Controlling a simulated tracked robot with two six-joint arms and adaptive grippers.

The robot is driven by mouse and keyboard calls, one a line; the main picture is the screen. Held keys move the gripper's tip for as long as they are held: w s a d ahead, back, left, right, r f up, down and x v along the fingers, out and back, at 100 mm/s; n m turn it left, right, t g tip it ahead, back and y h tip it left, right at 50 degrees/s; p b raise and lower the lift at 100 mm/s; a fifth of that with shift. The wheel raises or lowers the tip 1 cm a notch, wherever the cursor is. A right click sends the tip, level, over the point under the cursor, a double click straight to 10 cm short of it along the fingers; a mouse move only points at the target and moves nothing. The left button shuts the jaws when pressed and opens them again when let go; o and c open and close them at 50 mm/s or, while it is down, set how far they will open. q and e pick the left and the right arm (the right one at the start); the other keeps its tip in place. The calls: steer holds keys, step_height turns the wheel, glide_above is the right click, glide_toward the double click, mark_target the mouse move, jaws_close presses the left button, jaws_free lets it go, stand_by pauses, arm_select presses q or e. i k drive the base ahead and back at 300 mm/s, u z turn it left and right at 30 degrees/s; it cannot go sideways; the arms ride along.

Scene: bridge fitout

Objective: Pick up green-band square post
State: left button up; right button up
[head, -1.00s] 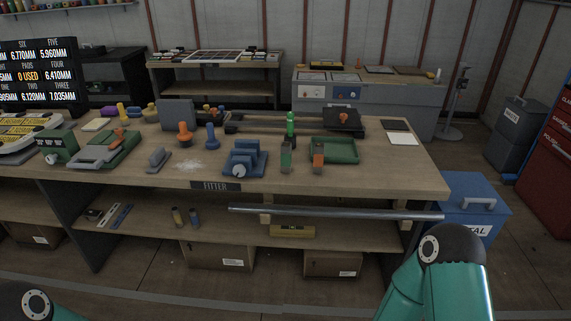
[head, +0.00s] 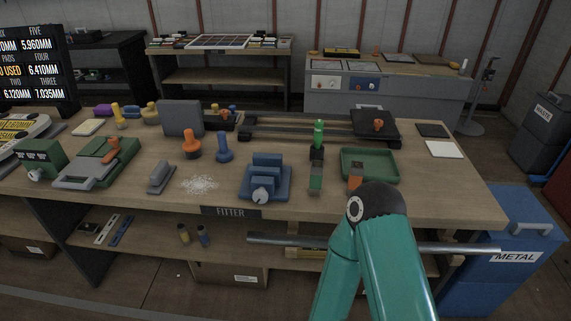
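The green-band square post (head: 315,178) stands upright on the fitter bench, near its front edge. Neither gripper shows in the head view. Only the links of my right arm show, low and right of the post, in front of the bench.
A blue vise-like fixture (head: 265,180) stands left of the post and a green tray (head: 369,165) stands to its right. A metal bar (head: 460,248) runs along the bench front. A blue metal bin (head: 512,235) stands at the right end.

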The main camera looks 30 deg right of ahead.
mark_target(316, 165)
steer(key=z, duration=0.1)
steer(key=i, duration=0.85)
steer(key=z, duration=0.55)
